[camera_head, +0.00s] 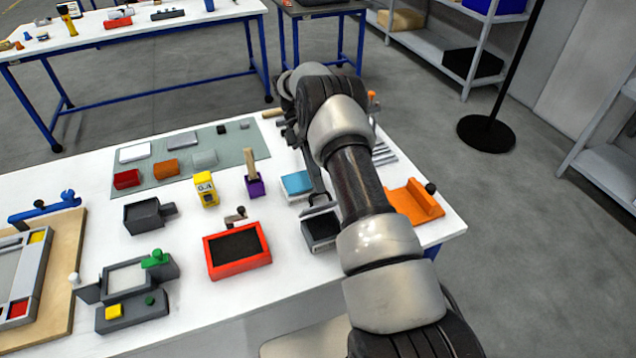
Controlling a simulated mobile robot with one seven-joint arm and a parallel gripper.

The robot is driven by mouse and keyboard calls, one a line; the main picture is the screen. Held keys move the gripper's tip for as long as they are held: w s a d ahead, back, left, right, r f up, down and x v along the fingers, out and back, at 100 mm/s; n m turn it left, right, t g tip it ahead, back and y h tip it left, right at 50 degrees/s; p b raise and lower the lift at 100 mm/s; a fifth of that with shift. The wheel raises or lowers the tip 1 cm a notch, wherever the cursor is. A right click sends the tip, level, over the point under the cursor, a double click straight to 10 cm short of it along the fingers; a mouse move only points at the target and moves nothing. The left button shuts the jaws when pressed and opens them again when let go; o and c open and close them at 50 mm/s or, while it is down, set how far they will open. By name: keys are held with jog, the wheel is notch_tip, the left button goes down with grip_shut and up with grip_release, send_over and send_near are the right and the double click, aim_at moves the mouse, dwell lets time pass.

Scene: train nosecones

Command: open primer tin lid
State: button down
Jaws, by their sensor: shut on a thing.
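A small dark grey open-topped box (318,230), which looks like the primer tin, stands on the white table beside my forearm. Its inside looks black, and my arm covers its right side. A grey lid-like plate (319,209) stands raised at its far edge. My gripper (317,196) reaches down to this plate from behind my arm. Its jaws are shut on the plate, as far as shows. The fingertips are small and partly hidden by my arm.
A light blue block (297,184) and a purple holder (254,187) stand close to the left. A red tray (237,250) lies nearer, left of the box. An orange bracket (413,204) stands right of my arm, near the table's right edge.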

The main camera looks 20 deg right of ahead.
dwell(0.4)
jog(key=c, duration=1.9)
grip_release()
jog(key=shift+r, duration=0.1)
